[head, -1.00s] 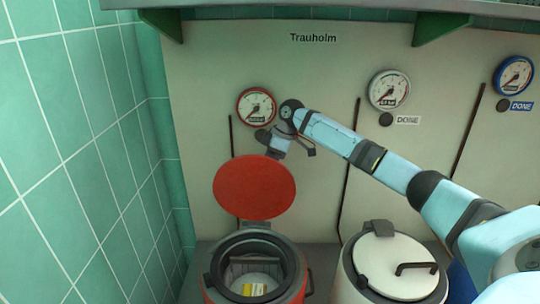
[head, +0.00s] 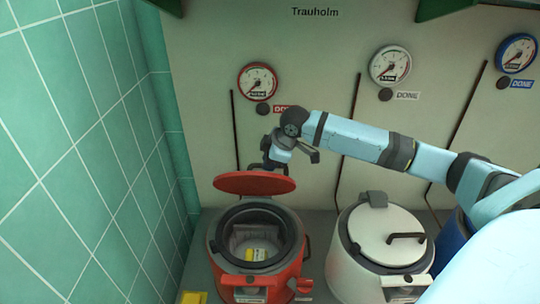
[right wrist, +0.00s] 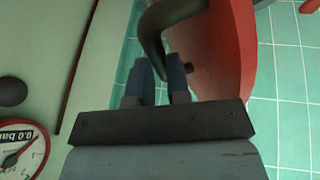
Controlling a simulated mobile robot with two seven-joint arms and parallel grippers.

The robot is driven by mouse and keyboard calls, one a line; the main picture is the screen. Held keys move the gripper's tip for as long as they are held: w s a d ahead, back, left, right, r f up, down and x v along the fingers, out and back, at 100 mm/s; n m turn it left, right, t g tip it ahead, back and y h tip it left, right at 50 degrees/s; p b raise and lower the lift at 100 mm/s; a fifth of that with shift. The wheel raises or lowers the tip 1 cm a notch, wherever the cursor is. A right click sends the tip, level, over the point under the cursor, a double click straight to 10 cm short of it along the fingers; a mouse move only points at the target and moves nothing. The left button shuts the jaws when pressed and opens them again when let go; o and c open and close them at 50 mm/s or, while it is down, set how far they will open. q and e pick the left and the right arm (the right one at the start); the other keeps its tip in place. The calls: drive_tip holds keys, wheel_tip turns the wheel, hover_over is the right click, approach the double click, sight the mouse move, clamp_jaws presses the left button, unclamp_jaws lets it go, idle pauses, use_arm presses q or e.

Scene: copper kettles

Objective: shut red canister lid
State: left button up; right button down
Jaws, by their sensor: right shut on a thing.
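The red canister (head: 285,280) stands at the bottom left of the head view, its dark-rimmed mouth open, with something pale and yellow inside. Its red lid (head: 245,184) is raised above the back of the mouth and appears as a narrow ellipse. My right gripper (head: 270,163) is behind the lid. In the right wrist view its fingers (right wrist: 160,82) are shut at the dark curved handle (right wrist: 152,35) on the red lid (right wrist: 225,60); the exact contact is partly hidden. My left gripper is not in view.
A white canister (head: 345,258) with its lid shut stands to the right, and a blue one (head: 449,240) is partly hidden behind my arm. Green tiled wall (head: 80,150) is close on the left. Gauges (head: 258,82) are on the back panel.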

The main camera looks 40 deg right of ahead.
drive_tip(key=c, duration=1.1)
unclamp_jaws()
drive_tip(key=shift+s+r, duration=0.1)
drive_tip(key=shift+r, duration=0.05)
drive_tip(key=b+v, duration=0.1)
drive_tip(key=v, duration=1.2)
drive_tip(key=shift+r, duration=0.2)
